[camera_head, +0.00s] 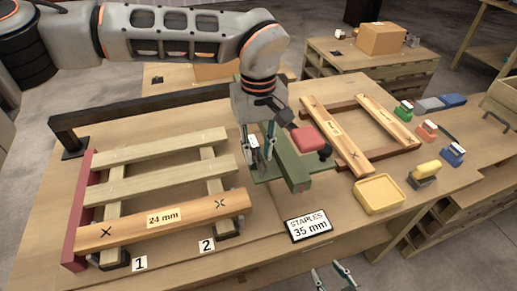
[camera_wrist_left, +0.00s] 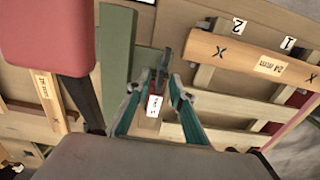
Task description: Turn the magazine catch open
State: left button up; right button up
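A green stapler (camera_head: 291,168) with a red pad (camera_head: 308,140) and a black knob (camera_head: 325,153) sits on the bench right of centre. In the left wrist view its green body (camera_wrist_left: 117,55) and red pad (camera_wrist_left: 45,35) fill the upper left. My left gripper (camera_head: 258,148) points down at the stapler's left side. Its fingers (camera_wrist_left: 155,86) are apart, with a dark upright lever, perhaps the catch (camera_wrist_left: 163,66), and a small white label (camera_wrist_left: 154,104) showing between them. Whether a finger touches the lever is unclear. My right gripper (camera_head: 332,270) is open and empty at the bottom edge.
A slatted wooden frame (camera_head: 160,185) marked 24 mm lies left, against a red stop (camera_head: 80,215). A second frame (camera_head: 340,140) lies right of the stapler. A staples sign (camera_head: 308,225) and yellow tray (camera_head: 379,195) stand in front. Small coloured tools line the right.

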pick_arm(q)
grip_shut()
